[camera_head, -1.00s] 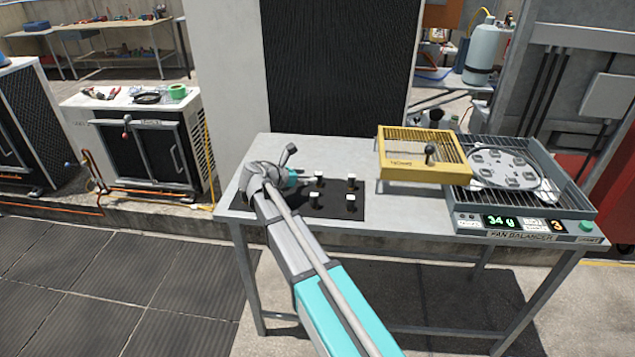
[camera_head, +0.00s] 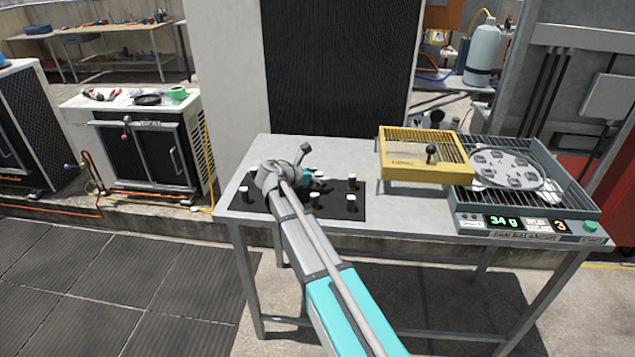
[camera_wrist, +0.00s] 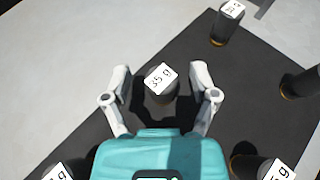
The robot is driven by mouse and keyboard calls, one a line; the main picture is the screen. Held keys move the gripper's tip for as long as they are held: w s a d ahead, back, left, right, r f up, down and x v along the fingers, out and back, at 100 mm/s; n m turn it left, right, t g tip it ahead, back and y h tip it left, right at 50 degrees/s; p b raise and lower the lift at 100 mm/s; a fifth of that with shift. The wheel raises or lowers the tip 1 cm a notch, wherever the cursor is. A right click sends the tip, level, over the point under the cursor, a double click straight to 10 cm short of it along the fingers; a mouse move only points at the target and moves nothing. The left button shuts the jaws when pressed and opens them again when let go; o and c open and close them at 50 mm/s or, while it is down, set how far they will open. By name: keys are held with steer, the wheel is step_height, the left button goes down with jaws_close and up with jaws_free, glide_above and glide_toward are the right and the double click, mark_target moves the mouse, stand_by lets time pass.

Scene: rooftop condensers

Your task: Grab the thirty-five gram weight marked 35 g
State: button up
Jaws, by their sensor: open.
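The weight marked 35 g (camera_wrist: 161,82), a small dark cylinder with a white labelled top, stands upright on the black mat (camera_wrist: 190,62) in the wrist view. My gripper (camera_wrist: 160,74) is open, with one finger on each side of this weight and gaps showing on both sides. In the head view my gripper (camera_head: 311,178) is over the back part of the mat, largely hidden by my own wrist. I cannot tell for certain which weight there is the 35 g one.
Other weights stand around it: one up and right (camera_wrist: 229,25), one at the right edge (camera_wrist: 300,82), and labelled ones at lower right (camera_wrist: 278,170) and lower left (camera_wrist: 60,172).

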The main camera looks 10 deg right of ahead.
steer(key=shift+c, duration=0.3)
jaws_close()
stand_by(0.4)
